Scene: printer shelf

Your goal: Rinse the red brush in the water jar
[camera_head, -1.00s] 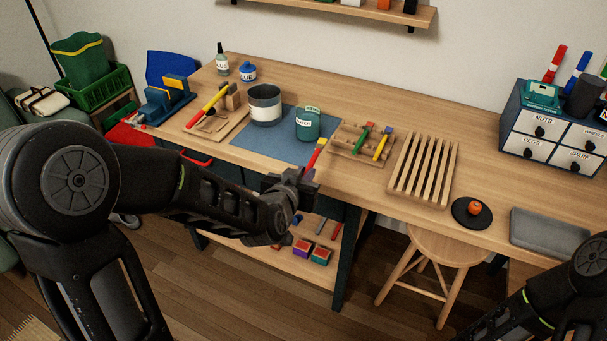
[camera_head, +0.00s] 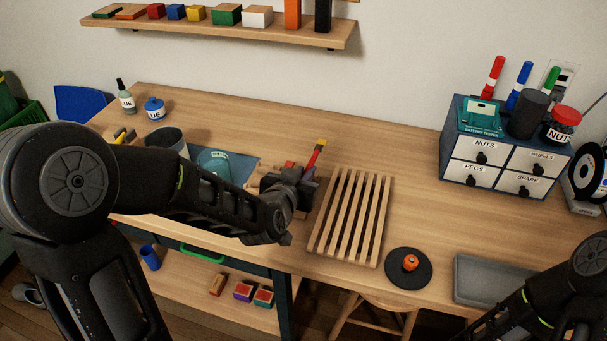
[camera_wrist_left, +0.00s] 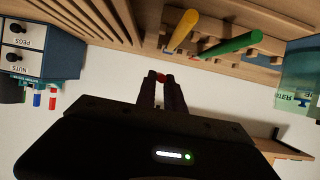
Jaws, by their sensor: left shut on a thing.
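The red brush (camera_head: 314,158), with a yellow end, sticks up from my left gripper (camera_head: 304,178), which is shut on it. In the left wrist view a small red part of the brush (camera_wrist_left: 161,77) shows between the fingertips (camera_wrist_left: 161,84). The teal water jar (camera_head: 213,160) stands to the left of the gripper, apart from it and partly hidden by my left arm. The jar also shows at the right edge of the left wrist view (camera_wrist_left: 302,72). My right gripper is out of view.
A yellow brush (camera_wrist_left: 182,30) and a green brush (camera_wrist_left: 230,43) lie on a wooden rest near the gripper. A slatted rack (camera_head: 350,215) lies just right of it. A grey pot (camera_head: 167,141) stands left of the jar. The table behind the rack is clear.

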